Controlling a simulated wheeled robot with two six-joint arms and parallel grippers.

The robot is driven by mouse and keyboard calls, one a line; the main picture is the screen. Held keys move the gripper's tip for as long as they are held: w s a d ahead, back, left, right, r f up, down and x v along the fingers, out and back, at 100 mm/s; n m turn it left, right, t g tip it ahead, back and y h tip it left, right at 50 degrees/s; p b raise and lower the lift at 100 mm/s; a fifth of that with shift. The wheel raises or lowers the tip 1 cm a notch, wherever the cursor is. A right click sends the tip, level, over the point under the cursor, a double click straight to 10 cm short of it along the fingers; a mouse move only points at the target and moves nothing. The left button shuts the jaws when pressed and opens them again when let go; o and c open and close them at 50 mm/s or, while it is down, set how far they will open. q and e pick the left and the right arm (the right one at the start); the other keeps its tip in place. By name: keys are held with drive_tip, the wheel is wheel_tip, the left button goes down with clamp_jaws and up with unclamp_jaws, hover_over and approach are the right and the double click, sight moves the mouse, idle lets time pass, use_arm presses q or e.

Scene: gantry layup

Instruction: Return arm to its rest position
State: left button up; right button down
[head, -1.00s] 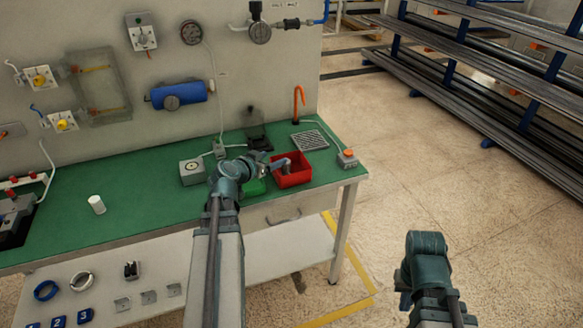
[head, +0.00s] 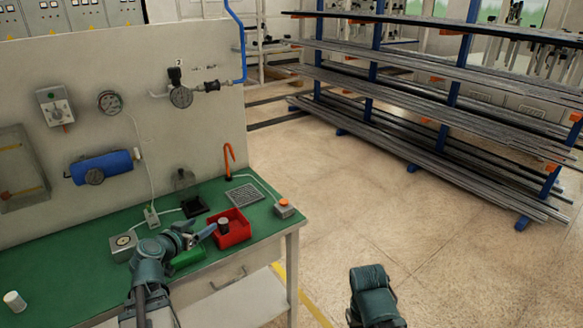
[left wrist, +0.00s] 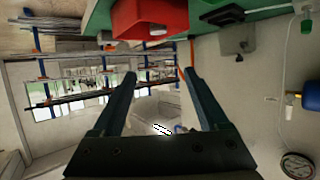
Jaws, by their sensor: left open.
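My left arm comes in from the lower left over the green bench. Its gripper (head: 203,233) is in front of the red bin (head: 237,237), and its jaws stand apart. In the left wrist view the two dark fingers are spread with nothing between them (left wrist: 163,85). A grey cylindrical piece (head: 223,223) is in the red bin, apart from the fingers. The red bin also shows at the top of the left wrist view (left wrist: 125,18). Part of my right arm shows at the bottom right; its gripper is out of view.
A green bin (head: 187,258) sits beside the red one, partly behind my left arm. Open floor lies right, before the bar rack (head: 440,110).

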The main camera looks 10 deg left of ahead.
use_arm(q)
drive_tip(key=d+f+m+g+h, duration=0.2)
drive_tip(key=d+f+g, duration=0.15)
drive_tip(key=d, duration=0.85)
drive_tip(key=d+f+m+g+h, duration=0.1)
drive_tip(key=d+f+g+h, duration=0.3)
drive_tip(key=d, duration=0.8)
drive_tip(key=s+d+f+g+y, duration=0.2)
drive_tip(key=s+d+g+y, duration=0.1)
drive_tip(key=s+d, duration=0.3)
drive_tip(key=s+d+f+g+y, duration=0.3)
drive_tip(key=s+d+y, duration=0.1)
drive_tip(key=s+d, duration=0.3)
drive_tip(key=shift+s+d+m+p, duration=0.15)
drive_tip(key=shift+s+m+p, duration=0.25)
drive_tip(key=shift+s, duration=0.4)
drive_tip(key=shift+f, duration=0.1)
drive_tip(key=shift+c, duration=0.2)
